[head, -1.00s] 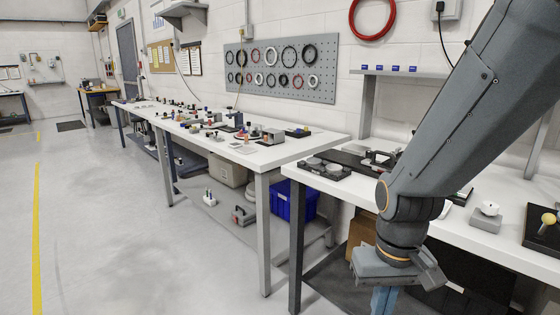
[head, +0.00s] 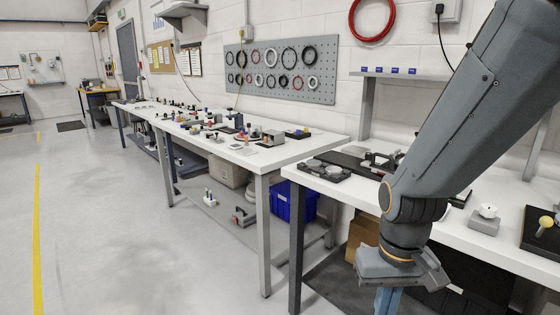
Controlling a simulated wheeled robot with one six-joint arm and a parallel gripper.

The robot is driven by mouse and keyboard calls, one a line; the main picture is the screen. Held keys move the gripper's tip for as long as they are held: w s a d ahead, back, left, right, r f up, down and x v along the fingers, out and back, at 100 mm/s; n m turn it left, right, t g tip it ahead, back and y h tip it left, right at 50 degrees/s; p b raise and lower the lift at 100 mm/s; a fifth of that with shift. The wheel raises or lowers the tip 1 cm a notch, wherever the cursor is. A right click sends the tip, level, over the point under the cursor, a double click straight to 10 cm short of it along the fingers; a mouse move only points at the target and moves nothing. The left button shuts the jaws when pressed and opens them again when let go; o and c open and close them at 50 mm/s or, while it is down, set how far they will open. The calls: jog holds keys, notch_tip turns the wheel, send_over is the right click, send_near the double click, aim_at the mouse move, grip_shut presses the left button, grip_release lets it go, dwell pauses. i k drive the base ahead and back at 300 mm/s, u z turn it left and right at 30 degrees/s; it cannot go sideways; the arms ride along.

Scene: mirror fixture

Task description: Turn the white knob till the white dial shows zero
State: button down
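A white knob (head: 488,210) sits on a small grey block on the near bench at the right. I cannot make out a white dial or its reading; a dark plate with round grey discs (head: 324,169) lies at the bench's left end, too small to read. My gripper (head: 388,300) hangs in front of the bench's front edge, below the bench top and apart from the knob. Its fingers run off the bottom of the picture, so its opening is hidden.
The near white bench (head: 462,232) has a dark plate with a yellow ball knob (head: 545,222) at the far right. A second bench (head: 300,148) with many small parts stands to the left. A blue bin (head: 296,203) is under it. The floor at left is clear.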

aim_at(488, 211)
jog(key=z, duration=0.85)
